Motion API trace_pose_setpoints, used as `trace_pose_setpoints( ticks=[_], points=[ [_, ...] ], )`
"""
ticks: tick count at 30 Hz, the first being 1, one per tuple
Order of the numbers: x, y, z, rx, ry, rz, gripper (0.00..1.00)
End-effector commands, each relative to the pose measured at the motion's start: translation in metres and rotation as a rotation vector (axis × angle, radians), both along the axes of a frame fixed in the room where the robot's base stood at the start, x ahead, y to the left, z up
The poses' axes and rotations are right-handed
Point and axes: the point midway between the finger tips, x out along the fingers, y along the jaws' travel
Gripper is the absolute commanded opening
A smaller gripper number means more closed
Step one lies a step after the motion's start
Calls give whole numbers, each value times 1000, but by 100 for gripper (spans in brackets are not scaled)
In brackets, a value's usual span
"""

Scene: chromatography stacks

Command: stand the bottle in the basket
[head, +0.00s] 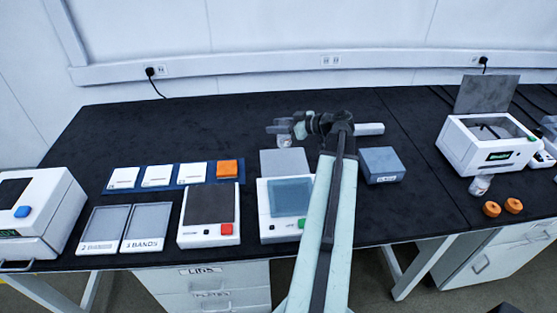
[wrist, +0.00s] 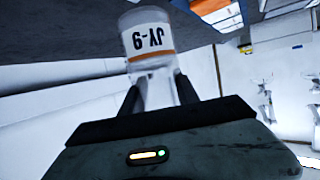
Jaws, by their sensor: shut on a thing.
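In the wrist view my gripper (wrist: 158,90) is shut on a clear bottle (wrist: 148,40) with a white label, dark print and an orange band. I cannot tell from these frames which thing is the basket. A grey box (head: 380,163) sits right of my arm, and its inside cannot be made out.
Below my gripper is a white device with a grey plate (head: 284,162). A red-button device (head: 208,212), labelled trays (head: 100,228) and a blue strip of blocks (head: 175,177) are left. An open-lidded white machine (head: 487,140), another small bottle (head: 480,185) and orange caps (head: 491,209) are right.

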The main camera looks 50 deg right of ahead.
Motion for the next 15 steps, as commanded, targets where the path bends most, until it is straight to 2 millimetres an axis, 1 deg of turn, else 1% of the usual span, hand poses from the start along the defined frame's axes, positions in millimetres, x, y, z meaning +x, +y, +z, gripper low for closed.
trace_pose_setpoints(
  ticks=[1, 3, 5, 7, 11, 13, 15],
  points=[
    [0, 0, -20, 0, 0, 0, 0],
    [0, 0, -36, 0, 0, 0, 0],
    [0, 0, -48, 0, 0, 0, 0],
    [0, 0, -53, 0, -1, 0, 0],
    [0, 0, -50, 0, 0, 0, 0],
    [0, 0, -57, 0, 0, 0, 0],
    [0, 0, -70, 0, 0, 0, 0]
  ],
)
